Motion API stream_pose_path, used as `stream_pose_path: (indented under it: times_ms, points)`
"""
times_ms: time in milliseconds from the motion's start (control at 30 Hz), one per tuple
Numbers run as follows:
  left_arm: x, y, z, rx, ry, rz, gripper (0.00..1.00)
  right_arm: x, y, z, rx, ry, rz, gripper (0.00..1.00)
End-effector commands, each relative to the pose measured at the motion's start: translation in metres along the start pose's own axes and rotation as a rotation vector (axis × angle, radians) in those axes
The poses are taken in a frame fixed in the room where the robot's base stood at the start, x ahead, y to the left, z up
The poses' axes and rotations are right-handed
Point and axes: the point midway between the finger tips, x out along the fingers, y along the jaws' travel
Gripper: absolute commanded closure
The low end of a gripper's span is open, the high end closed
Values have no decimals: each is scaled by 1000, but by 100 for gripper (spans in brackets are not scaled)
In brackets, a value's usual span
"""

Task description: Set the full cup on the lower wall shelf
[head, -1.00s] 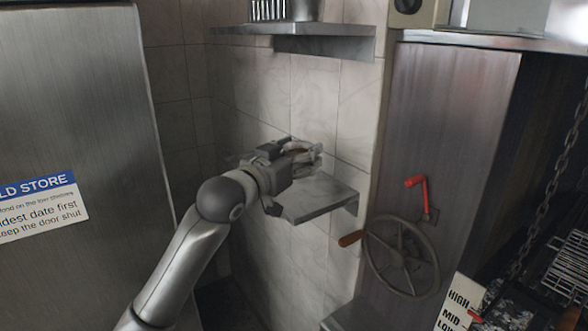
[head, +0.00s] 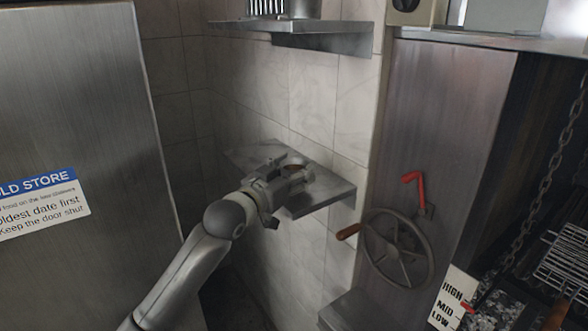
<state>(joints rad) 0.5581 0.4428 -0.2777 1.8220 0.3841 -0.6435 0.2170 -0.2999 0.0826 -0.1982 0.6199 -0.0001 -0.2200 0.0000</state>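The lower wall shelf (head: 325,193) is a small grey metal plate on the tiled wall, in the middle of the head view. My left gripper (head: 295,174) reaches over it from the lower left, with its fingers around a small pale cup (head: 294,164). Brownish contents show at the cup's open top. The cup looks upright. The fingers hide most of its side and its base, so I cannot tell whether it touches the shelf. My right gripper is out of view.
An upper shelf (head: 300,34) with a metal container (head: 284,8) hangs above. To the right is a handwheel (head: 398,250) with a red lever (head: 413,190). A steel cold store door (head: 80,110) stands at left. The shelf's right end is bare.

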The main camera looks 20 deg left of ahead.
Motion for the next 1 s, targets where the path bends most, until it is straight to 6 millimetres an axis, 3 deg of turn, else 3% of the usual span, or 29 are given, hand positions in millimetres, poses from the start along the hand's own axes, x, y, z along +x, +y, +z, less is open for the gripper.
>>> stream_pose_path:
  times_ms: [33,167,567,767,1000]
  points:
    - [0,0,1,0,-1,0,36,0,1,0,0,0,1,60]
    - [0,0,1,0,-2,0,20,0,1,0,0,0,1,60]
    - [0,0,-5,0,0,0,20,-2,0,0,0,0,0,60]
    - [-24,0,0,1,-1,0,20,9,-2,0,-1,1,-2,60]
    - [-72,-1,1,3,-2,-1,20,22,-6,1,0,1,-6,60]
